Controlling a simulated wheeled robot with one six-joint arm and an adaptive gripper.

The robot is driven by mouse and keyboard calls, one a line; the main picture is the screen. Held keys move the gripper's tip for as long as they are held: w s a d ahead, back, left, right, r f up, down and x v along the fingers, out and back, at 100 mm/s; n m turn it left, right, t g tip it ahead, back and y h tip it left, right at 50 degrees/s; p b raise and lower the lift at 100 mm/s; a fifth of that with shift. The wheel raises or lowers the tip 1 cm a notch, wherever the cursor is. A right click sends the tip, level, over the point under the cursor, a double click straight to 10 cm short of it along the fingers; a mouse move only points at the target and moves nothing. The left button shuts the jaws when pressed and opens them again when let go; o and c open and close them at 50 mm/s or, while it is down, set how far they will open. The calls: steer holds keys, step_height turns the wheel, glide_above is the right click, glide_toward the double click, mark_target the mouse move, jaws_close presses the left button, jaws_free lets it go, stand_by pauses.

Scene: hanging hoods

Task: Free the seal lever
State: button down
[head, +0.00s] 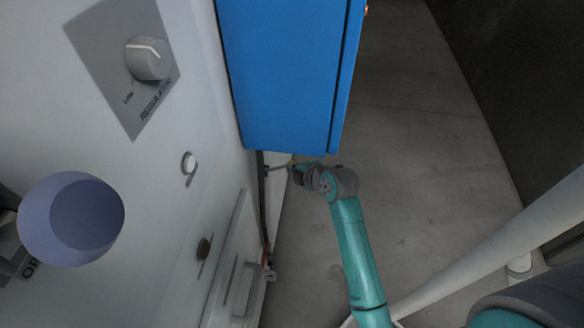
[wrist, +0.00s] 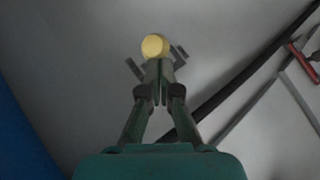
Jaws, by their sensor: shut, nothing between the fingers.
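My gripper (head: 290,167) reaches in under the lower edge of a blue box, close to the pale panel; its tips are small and partly hidden there. In the wrist view my gripper (wrist: 160,82) is shut, with its fingers together and empty. A round yellow knob (wrist: 155,46) shows just beyond the fingertips, with grey bar pieces (wrist: 179,52) beside it; whether the fingers touch it I cannot tell. No part is labelled as the seal lever, so I cannot tell for sure whether this knob belongs to it.
The blue box (head: 290,75) hangs above my gripper. The pale panel (head: 165,195) on the left carries a regulator knob (head: 147,58) and a bluish cup shape (head: 72,218). A dark hose (wrist: 245,75) and a red handle (wrist: 303,62) lie right in the wrist view.

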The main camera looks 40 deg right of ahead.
steer(key=shift+s+d+f, duration=0.1)
steer(key=shift+s+f, duration=0.05)
steer(key=shift+f, duration=0.1)
step_height(320, 180, down, 10)
steer(key=s+d+m+t+y, duration=0.1)
steer(key=m+t, duration=0.1)
steer(key=t, duration=0.2)
steer(key=shift+s+r+y, duration=0.2)
steer(key=shift+r+y, duration=0.05)
steer(key=shift+y, duration=0.15)
stand_by(0.4)
